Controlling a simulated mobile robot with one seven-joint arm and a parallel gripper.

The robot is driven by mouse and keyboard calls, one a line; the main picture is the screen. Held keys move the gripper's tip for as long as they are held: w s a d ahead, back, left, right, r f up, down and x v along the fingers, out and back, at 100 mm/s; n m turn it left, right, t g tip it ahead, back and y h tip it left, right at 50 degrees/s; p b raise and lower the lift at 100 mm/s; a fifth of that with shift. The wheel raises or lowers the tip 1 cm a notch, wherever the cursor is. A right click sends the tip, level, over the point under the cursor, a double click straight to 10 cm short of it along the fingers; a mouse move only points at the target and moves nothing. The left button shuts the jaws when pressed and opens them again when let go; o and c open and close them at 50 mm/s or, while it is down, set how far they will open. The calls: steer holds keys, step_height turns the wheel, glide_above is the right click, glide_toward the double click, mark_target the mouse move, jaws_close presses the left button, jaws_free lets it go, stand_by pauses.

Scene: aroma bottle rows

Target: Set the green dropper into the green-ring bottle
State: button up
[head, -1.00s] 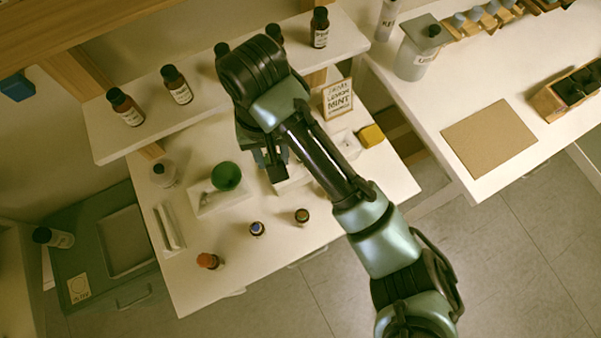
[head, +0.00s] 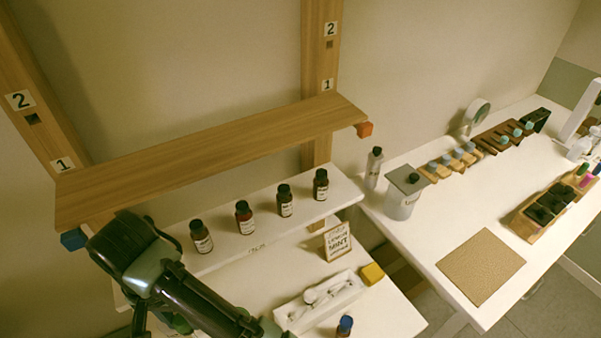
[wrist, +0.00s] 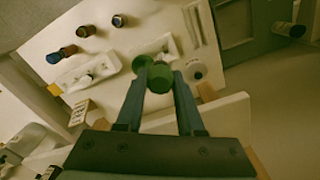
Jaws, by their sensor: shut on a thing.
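My gripper (wrist: 160,88) is shut on the green dropper (wrist: 160,78), whose dark green top shows between the fingertips in the wrist view. Its lower part is hidden. A paler green round thing (wrist: 142,62) shows just behind it on the white table. Several small bottles stand on the table: one (wrist: 118,20) near the top, one (wrist: 85,31) left of it and one (wrist: 68,51) further left. They are apart from my gripper. I cannot tell which has a green ring.
A white shelf (head: 262,236) carries several dark bottles, below a wooden shelf (head: 200,160). The right table has a clear patch by a brown mat (head: 482,268).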

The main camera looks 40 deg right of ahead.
steer(key=shift+w+d+r+m+p, duration=0.1)
steer(key=shift+d+r+m+p, duration=0.1)
steer(key=shift+m, duration=0.4)
steer(key=shift+w+d+r+m+p, duration=0.1)
steer(key=shift+d+m+p, duration=0.1)
steer(key=shift+m, duration=0.4)
steer(key=s+d+f+m+p, duration=0.4)
steer(key=s+d+f+m, duration=0.1)
steer(key=s+d+m, duration=0.3)
steer(key=s+d+f+m+p, duration=0.4)
steer(key=s+d+m, duration=0.3)
steer(key=m, duration=0.3)
steer(key=shift+s+d+f+m, duration=0.4)
steer(key=shift+d, duration=0.35)
steer(key=shift+p, duration=0.45)
steer(key=shift+f+b, duration=1.4)
steer(key=shift+f, duration=0.65)
steer(key=shift+f, duration=0.3)
steer(key=shift+f+b, duration=1.65)
steer(key=shift+f, duration=0.5)
steer(key=shift+f, duration=0.15)
